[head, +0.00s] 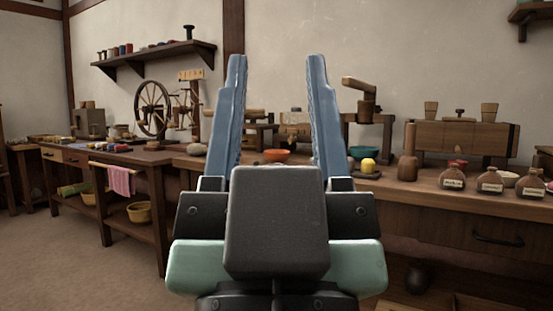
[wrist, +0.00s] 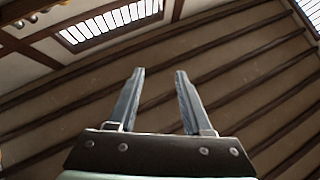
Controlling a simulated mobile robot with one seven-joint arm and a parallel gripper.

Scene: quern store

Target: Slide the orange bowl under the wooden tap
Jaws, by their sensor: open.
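The orange bowl (head: 277,155) sits on the long wooden bench, seen between my gripper's fingers in the head view. My gripper (head: 277,60) points up in the foreground, open and empty, well in front of the bench and apart from the bowl. The wrist view shows the open gripper (wrist: 160,72) against the ceiling, with no bowl in it. I cannot tell for sure which part is the wooden tap; a small wooden device (head: 295,122) stands behind the bowl, and a wooden spout-like piece (head: 359,88) rises to its right.
Right of the bowl are a teal bowl (head: 358,151), a yellow ball-like thing (head: 369,165), a wooden pestle-like piece (head: 408,150) and labelled jars (head: 490,181). A wooden box (head: 457,138) stands behind them. A spinning wheel (head: 153,107) is at left. The floor at left is clear.

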